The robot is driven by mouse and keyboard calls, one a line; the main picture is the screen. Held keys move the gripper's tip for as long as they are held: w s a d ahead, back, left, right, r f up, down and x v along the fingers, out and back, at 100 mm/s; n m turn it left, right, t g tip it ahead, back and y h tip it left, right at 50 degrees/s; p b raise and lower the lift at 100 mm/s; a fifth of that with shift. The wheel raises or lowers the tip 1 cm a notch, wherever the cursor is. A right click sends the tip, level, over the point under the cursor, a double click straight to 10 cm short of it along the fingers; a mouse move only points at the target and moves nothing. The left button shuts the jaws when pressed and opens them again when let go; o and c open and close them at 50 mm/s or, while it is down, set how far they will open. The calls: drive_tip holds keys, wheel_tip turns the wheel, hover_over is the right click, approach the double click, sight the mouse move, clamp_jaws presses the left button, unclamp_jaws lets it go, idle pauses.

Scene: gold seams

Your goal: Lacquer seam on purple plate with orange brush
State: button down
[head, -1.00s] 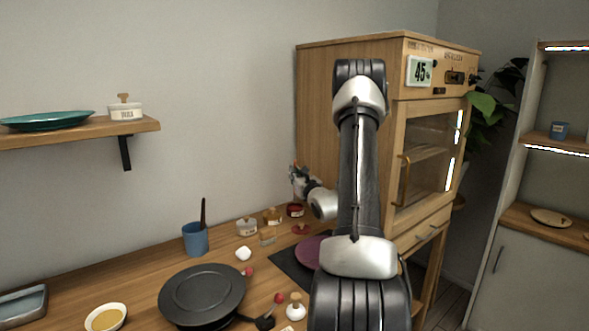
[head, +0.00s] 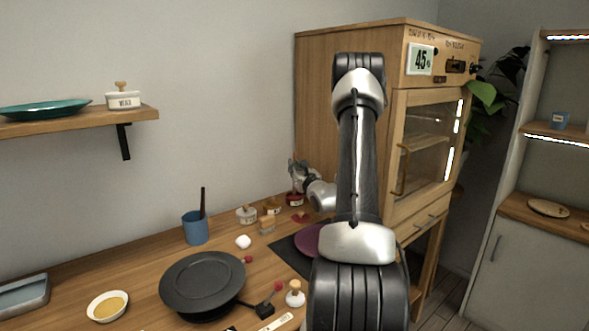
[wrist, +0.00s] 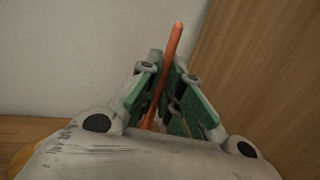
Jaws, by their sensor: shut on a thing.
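The purple plate (head: 308,240) lies on a dark mat (head: 285,250) on the workbench, partly hidden behind my arm. My gripper (wrist: 165,95) is shut on the orange brush (wrist: 172,50), whose orange handle rises between the green-padded fingers in the wrist view. In the head view my gripper is at the back of the bench, above or at a small red jar (head: 295,199). The brush tip is hidden, so I cannot tell whether it is inside the jar. The seam on the plate cannot be made out.
Several small jars stand left of the red jar, one of them white (head: 246,215). A blue cup (head: 195,228), a black round plate-like object (head: 203,284) and a bowl of amber liquid (head: 107,306) are farther left. A wooden cabinet (head: 320,110) stands close behind my gripper.

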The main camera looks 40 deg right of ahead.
drive_tip(key=shift+f, duration=0.5)
idle(0.8)
drive_tip(key=shift+r, duration=0.1)
drive_tip(key=shift+r, duration=3.4)
